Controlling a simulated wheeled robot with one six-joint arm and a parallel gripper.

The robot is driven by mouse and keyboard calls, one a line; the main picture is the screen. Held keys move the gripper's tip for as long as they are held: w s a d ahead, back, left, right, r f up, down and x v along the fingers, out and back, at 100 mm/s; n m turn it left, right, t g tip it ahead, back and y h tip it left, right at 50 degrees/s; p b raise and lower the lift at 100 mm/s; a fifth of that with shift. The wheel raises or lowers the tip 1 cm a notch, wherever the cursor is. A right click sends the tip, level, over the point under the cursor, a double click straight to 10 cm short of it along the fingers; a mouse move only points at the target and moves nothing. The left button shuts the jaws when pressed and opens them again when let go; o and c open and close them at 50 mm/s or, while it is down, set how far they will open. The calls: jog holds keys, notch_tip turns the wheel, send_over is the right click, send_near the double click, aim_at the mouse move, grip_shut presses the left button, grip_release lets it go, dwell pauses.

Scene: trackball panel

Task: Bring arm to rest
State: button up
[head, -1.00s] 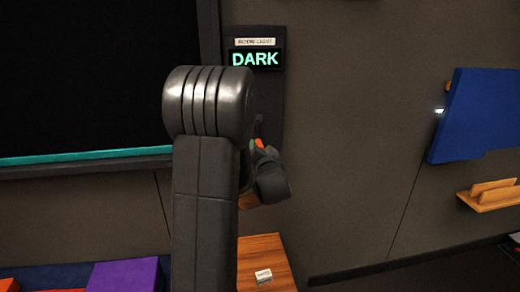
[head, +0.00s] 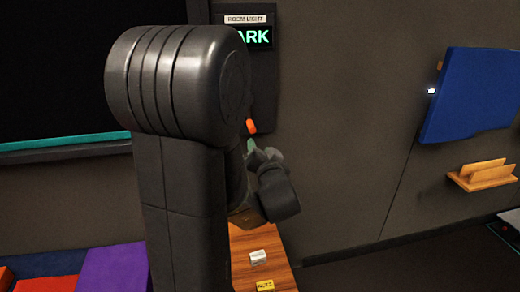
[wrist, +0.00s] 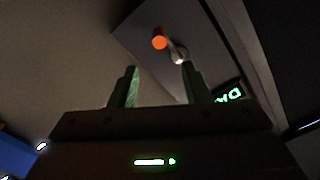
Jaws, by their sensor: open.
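My gripper (wrist: 161,82) is open and empty in the wrist view, its two green fingers apart. Beyond the fingertips is the wall panel (wrist: 200,68) with an orange-tipped lever (wrist: 160,39), which looks apart from the fingers. In the head view my dark arm stands large at centre left, and it hides most of the gripper. The room light panel (head: 262,95) is on the wall behind it; its display (head: 256,37) is partly covered, with "ARK" readable. The orange tip (head: 251,126) shows just right of my arm.
A blue wall board (head: 470,95) and wooden shelf (head: 484,178) are at right. Purple (head: 112,268) and red blocks are at lower left. A large dark screen (head: 60,65) is at upper left.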

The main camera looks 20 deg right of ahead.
aim_at(253, 125)
jog(key=p+x, duration=0.1)
jog(key=x, duration=1.2)
jog(key=shift+s+p, duration=0.1)
jog(key=shift+p, duration=0.25)
jog(key=shift+w+d, duration=0.25)
jog(key=shift+w, duration=0.25)
jog(key=shift+s, duration=0.1)
jog(key=b+v, duration=0.2)
jog(key=v, duration=1.2)
jog(key=p+x, duration=0.2)
jog(key=x, duration=1.2)
jog(key=shift+a, duration=0.1)
jog(key=shift+d, duration=0.25)
jog(key=shift+d+n+p, duration=0.3)
jog(key=shift+n+p, duration=0.1)
jog(key=shift+n, duration=0.4)
